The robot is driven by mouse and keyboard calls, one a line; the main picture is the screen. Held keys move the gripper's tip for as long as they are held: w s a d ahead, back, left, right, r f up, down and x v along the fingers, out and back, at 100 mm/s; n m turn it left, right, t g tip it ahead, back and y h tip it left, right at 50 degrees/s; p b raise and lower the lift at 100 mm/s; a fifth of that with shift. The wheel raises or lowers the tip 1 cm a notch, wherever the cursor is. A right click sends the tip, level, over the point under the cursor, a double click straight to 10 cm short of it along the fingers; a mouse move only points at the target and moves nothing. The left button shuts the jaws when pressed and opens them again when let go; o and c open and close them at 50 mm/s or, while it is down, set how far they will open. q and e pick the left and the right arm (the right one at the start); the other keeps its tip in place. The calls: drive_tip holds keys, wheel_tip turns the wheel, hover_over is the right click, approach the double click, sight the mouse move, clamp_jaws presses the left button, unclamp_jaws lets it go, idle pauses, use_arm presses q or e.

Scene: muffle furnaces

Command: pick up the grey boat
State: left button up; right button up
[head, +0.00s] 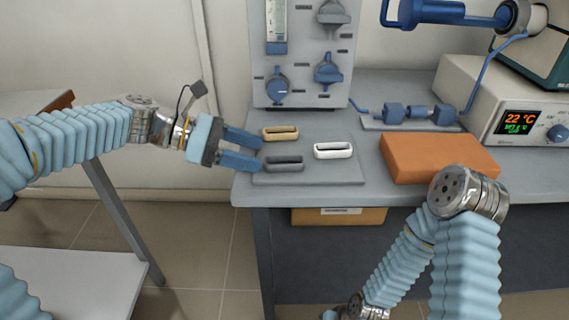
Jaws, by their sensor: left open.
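The grey boat (284,164) is a small dark oblong dish lying at the front left of a thin grey plate (322,177) on the bench. A tan boat (281,133) lies behind it and a white boat (333,151) lies to its right. My left gripper (260,152) is open and empty, with its blue fingers pointing right at the left edge of the bench. Its nearer finger ends close to the grey boat's left end; I cannot tell whether they touch. My right arm comes in at the lower right, and its gripper cannot be made out.
An orange block (437,158) lies to the right of the boats. A grey panel with blue valves (301,60) stands behind them. A controller box with a lit display (518,122) stands at the right. The bench's left edge (238,190) is under my left gripper.

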sight(277, 158)
use_arm(q)
drive_tip(key=x, duration=0.6)
drive_tip(key=shift+w+f, duration=0.15)
drive_tip(key=shift+w, duration=0.05)
drive_tip(key=shift+c, duration=0.2)
drive_tip(key=c, duration=1)
